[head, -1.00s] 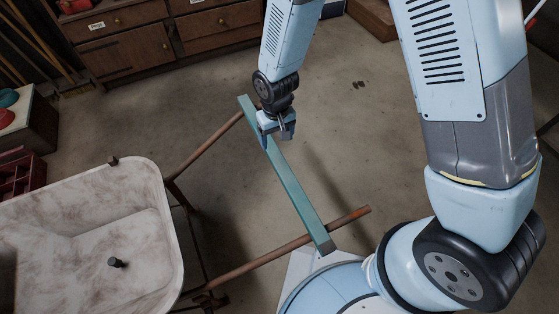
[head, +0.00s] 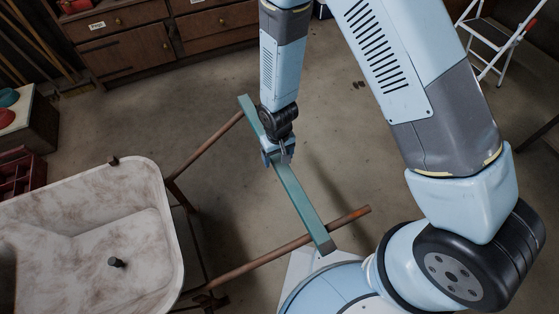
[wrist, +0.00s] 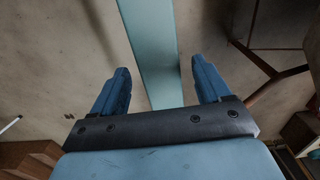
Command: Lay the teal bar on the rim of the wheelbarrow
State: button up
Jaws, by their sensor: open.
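The teal bar (head: 301,203) lies across the two wooden handles of the wheelbarrow, right of its tray. One end rests near the upper handle (head: 209,145), the other on the lower handle (head: 270,259). The wheelbarrow's pale, stained tray has its rim (head: 166,190) at the left. My gripper (head: 277,158) is at the upper half of the bar, its fingers spread. In the wrist view the bar (wrist: 149,40) runs between the two blue fingers of my open gripper (wrist: 161,82), with a gap on each side. The head view does not show contact clearly.
A dark peg (head: 117,262) stands in the tray, and a small dark stub (head: 114,161) is on its far rim. Wooden drawers (head: 130,45) stand at the back. A white stepladder (head: 493,38) is at the upper right. Open floor lies right of the bar.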

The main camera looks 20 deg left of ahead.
jog(key=shift+f, duration=0.3)
grip_shut()
dwell(0.6)
